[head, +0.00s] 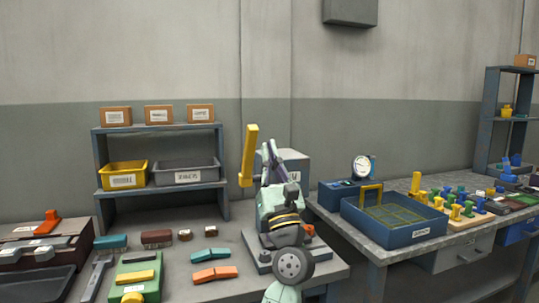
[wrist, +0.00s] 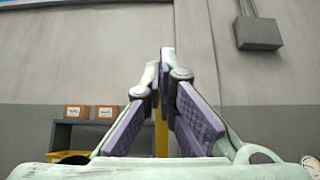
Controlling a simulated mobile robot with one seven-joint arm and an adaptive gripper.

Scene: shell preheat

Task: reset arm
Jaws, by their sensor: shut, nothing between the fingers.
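My gripper (head: 269,154) is raised in front of the workbench, pointing up and away toward the wall. In the wrist view its two purple-padded fingers (wrist: 165,62) meet at the tips, with nothing held. A yellow upright lever (head: 250,153) stands just left of my gripper in the head view. A strip of this yellow also shows behind the fingers in the wrist view (wrist: 161,138). The lever's grey machine base (head: 258,262) is mostly hidden by my arm. I cannot tell the exact distance between gripper and lever.
A blue shelf (head: 160,190) with a yellow bin (head: 123,175), a grey bin (head: 186,172) and cardboard boxes stands left. Loose tools and coloured blocks lie on the left bench. A blue tray (head: 395,222) and a gauge (head: 364,167) are on the right bench. A grey wall box (head: 350,11) hangs above.

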